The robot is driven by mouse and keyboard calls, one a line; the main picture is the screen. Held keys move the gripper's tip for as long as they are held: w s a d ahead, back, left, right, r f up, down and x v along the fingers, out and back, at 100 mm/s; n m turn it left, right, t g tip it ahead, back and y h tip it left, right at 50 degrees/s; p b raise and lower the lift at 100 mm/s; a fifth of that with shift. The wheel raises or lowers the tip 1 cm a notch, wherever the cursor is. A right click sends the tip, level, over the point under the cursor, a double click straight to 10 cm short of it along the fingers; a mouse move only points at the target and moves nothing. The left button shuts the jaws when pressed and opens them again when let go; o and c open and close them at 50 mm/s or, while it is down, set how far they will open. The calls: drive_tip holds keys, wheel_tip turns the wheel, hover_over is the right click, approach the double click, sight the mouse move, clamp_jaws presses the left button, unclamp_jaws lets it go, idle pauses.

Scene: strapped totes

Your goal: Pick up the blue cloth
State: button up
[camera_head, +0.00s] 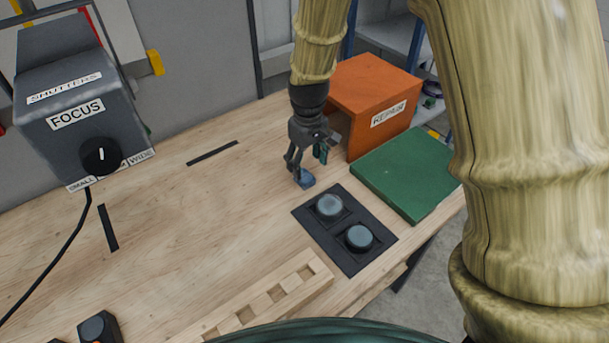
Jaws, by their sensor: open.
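A small blue-grey piece (306,180), which looks like the blue cloth, lies on the wooden workbench (190,225) near its middle. My gripper (307,162) points down just above it, with its fingers apart. The left finger comes down very close to the cloth; I cannot tell whether it touches. The fingers hide part of the cloth's far side.
An orange open-fronted box (385,85) stands close behind and right of my gripper. A green board (407,172) and a black panel with two round knobs (345,228) lie nearby. A slotted wooden block (265,300) is in front. A grey FOCUS box (75,100) is at left. The bench's left-middle is mostly clear.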

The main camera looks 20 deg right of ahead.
sight(304, 175)
drive_tip(key=shift+s, duration=0.1)
drive_tip(key=w+f+p, duration=0.1)
drive_tip(key=w+f, duration=0.3)
drive_tip(key=shift+f, duration=0.15)
drive_tip(key=shift+s+f+p, duration=0.5)
drive_tip(key=shift+f+p, duration=0.1)
drive_tip(key=shift+s+f, duration=0.2)
drive_tip(key=shift+s, duration=0.5)
drive_tip(key=shift+f, duration=0.15)
drive_tip(key=shift+w+f, duration=0.65)
drive_tip(key=shift+w, duration=0.1)
drive_tip(key=shift+s+r, duration=0.3)
drive_tip(key=shift+s, duration=0.1)
drive_tip(key=c, duration=0.9)
drive_tip(key=shift+w+f, duration=0.1)
